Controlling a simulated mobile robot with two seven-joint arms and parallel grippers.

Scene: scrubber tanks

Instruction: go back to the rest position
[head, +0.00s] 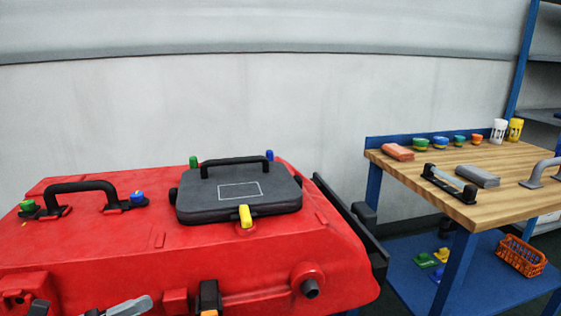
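Neither of my grippers shows clearly in the head view. A red scrubber tank (130,262) fills the lower left. On its top sits a dark grey lid (240,205) with a black handle, closed flat. A yellow latch (245,215) is at the lid's front edge, with a green knob (193,162) and a blue knob (269,155) behind it. A black handle (82,187) stands on the tank's left, between a green knob (27,205) and a blue knob (137,197). A grey part (128,307) at the bottom edge is cut off; I cannot tell what it is.
A wooden-topped workbench (480,212) stands at the right, holding a black-and-grey handle (449,184), a grey block (478,176), a reddish block (397,152), several coloured knobs and two cups. Its blue lower shelf (405,267) holds an orange basket (521,256).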

